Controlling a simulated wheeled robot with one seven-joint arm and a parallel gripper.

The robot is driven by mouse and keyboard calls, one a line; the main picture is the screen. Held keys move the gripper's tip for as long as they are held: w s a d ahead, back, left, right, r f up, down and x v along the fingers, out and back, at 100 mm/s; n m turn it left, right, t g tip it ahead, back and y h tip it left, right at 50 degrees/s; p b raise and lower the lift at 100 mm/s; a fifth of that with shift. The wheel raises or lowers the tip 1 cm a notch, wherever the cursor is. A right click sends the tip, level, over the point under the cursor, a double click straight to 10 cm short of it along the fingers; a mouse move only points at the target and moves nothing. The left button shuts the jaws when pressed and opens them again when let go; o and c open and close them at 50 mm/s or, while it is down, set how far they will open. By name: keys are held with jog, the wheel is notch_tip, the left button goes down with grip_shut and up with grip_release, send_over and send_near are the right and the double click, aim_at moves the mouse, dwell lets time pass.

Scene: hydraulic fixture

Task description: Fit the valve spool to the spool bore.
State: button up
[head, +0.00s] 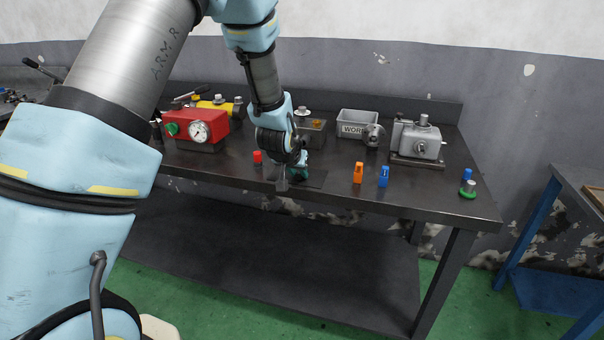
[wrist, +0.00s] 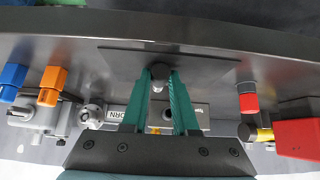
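My gripper (head: 290,177) is over the front part of the bench, pointing down and toward the front edge. In the wrist view its two green fingers (wrist: 162,78) close in on a small grey metal piece (wrist: 158,87), which looks like the valve spool. In the head view a narrow silvery piece (head: 281,182) shows beside the fingertips, apparently the same one. A grey metal valve body (head: 420,148) stands at the bench's right, and a smaller block (head: 314,133) stands behind my gripper.
A dark mat (head: 316,181) lies under my gripper. A grey marked bin (head: 352,124) stands behind. An orange piece (head: 358,173) and a blue piece (head: 383,176) stand to the right. A red gauge box (head: 198,127) stands left, near a small red piece (head: 257,157).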

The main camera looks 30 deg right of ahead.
grip_shut()
jog(key=shift+r, duration=0.55)
dwell(0.6)
jog(key=shift+r+p, duration=1.65)
jog(key=shift+r, duration=0.75)
jog(key=shift+o, duration=0.8)
grip_release()
grip_shut()
